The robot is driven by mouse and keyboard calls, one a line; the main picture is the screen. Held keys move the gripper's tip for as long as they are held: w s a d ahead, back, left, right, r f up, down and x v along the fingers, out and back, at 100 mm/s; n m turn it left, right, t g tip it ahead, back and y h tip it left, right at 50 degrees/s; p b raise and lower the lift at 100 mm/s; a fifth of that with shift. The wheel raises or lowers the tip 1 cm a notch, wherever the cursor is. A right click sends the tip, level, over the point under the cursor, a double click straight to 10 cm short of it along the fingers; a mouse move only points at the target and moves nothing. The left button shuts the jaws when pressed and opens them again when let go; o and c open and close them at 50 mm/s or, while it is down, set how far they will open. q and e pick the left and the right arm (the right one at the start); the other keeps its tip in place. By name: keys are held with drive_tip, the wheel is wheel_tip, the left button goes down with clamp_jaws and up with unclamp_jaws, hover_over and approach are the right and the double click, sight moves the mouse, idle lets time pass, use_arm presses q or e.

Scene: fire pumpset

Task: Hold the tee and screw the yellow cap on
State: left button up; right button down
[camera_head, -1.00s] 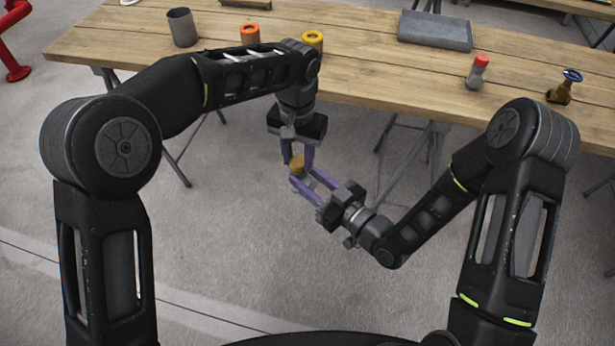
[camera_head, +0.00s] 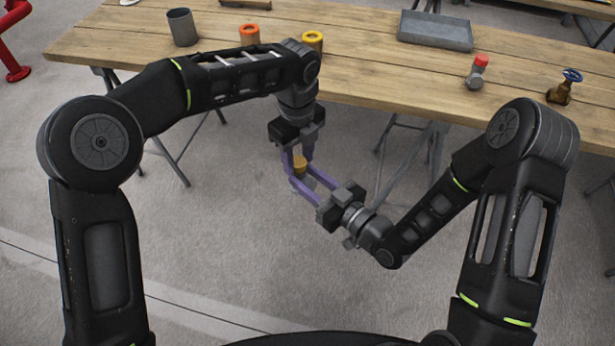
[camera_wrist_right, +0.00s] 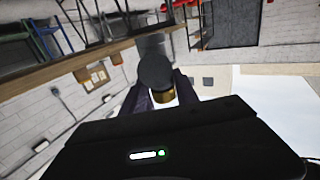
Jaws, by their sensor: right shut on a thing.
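The yellow cap (camera_head: 299,164) is low between the purple fingers of my left gripper (camera_head: 297,157), in front of the table. In the head view it sits directly above the fingers of my right gripper (camera_head: 311,183). My right gripper is shut on the grey tee, which the fingers mostly hide in the head view. In the right wrist view a dark round end, apparently of the tee (camera_wrist_right: 154,71), shows between the fingertips, with a yellow-brass part (camera_wrist_right: 163,96) against it. I cannot tell whether the left fingers grip the cap or only flank it, nor whether the threads are engaged.
The wooden table (camera_head: 380,75) lies beyond my grippers. On it are a grey cup (camera_head: 182,28), an orange ring-shaped part (camera_head: 249,34), another yellow-topped part (camera_head: 312,40), a grey tray (camera_head: 436,30), a red-topped fitting (camera_head: 477,72) and a brass valve (camera_head: 565,86).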

use_arm(q)
drive_tip(key=o, duration=0.3)
drive_tip(key=shift+r, duration=2.25)
drive_tip(key=shift+d, duration=0.1)
drive_tip(key=shift+c, duration=0.5)
